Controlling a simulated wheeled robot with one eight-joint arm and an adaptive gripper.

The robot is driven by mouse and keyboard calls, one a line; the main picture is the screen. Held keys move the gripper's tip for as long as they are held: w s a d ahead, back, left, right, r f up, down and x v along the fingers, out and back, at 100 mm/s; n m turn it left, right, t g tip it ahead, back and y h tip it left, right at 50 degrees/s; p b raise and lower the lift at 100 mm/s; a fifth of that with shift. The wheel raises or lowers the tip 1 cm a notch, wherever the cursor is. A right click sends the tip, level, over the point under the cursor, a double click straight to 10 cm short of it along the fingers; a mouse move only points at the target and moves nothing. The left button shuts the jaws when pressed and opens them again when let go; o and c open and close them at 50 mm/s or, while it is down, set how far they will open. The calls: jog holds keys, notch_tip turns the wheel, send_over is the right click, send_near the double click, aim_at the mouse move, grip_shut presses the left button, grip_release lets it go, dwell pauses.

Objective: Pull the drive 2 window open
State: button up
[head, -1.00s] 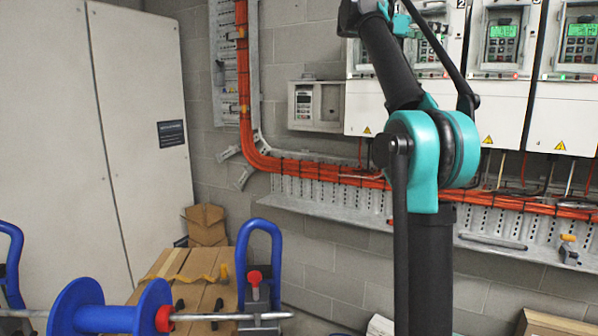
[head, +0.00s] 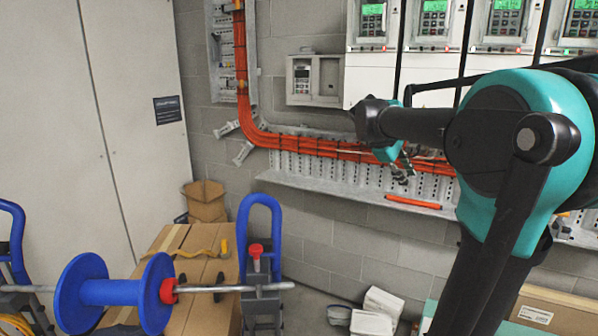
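Several drives stand in a row at the top of the head view, cut off by its upper edge. I take the second from the left as drive 2 (head: 427,48); no number shows on it now. Its window (head: 433,21) is a grey-framed panel over a green display and keypad; I cannot tell whether it is shut. My gripper (head: 403,172) is below the drives, in front of the cable tray, well apart from the window. It is small and dark, and its finger opening is unclear.
Orange cables (head: 320,147) run along a perforated metal tray (head: 335,188) under the drives. An orange-red bar (head: 413,202) lies on its edge. A small grey wall box (head: 313,80) hangs to the left. A blue reel (head: 115,292) and cardboard boxes (head: 190,268) stand lower left.

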jog(key=s+a+f+m+y, duration=0.1)
jog(key=s+f, duration=0.3)
jog(key=f, duration=0.4)
jog(key=s+a+f+m+y, duration=0.2)
jog(key=s+a+f+m, duration=0.1)
jog(key=f, duration=0.5)
jog(key=shift+s+a, duration=0.55)
jog(key=shift+s, duration=0.35)
jog(key=s+a+f+m+y, duration=0.1)
jog(key=s+a+f, duration=0.1)
jog(key=s+f, duration=0.2)
jog(key=s+a+f+m+y, duration=0.2)
jog(key=s+a+f, duration=0.1)
jog(key=s+f, duration=0.2)
jog(key=s+a+f+m+t+y, duration=0.1)
jog(key=s+a+f+m, duration=0.1)
jog(key=s+f, duration=0.3)
jog(key=shift+a+f, duration=0.35)
jog(key=shift+f, duration=0.25)
jog(key=n+t+h, duration=0.8)
jog(key=n+h, duration=0.5)
jog(key=n, duration=1.3)
send_near(448, 8)
jog(key=x, duration=0.9)
jog(key=shift+w, duration=0.1)
jog(key=shift+c, duration=0.2)
jog(key=shift+a, duration=0.1)
grip_shut()
